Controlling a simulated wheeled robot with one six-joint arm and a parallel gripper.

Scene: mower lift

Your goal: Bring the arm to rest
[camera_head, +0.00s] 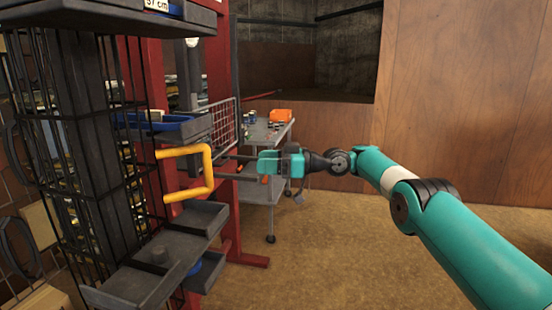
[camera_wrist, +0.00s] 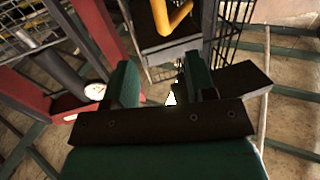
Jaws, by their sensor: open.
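My arm (camera_head: 455,240) reaches in from the lower right of the head view, with its teal links stretched toward the red frame. My gripper (camera_head: 264,166) is at its far end, to the right of the bent yellow handle (camera_head: 208,172) and apart from it. In the wrist view, the two green fingers of my gripper (camera_wrist: 161,82) stand apart with nothing held between them. The yellow handle also shows at the top of the wrist view (camera_wrist: 178,20), beyond the fingertips.
A red lift frame (camera_head: 223,120) with dark trays (camera_head: 200,220) and a black wire cage (camera_head: 95,170) stands at left. Brown floor (camera_head: 330,260) is open below my arm; a wood wall (camera_head: 460,90) closes the right.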

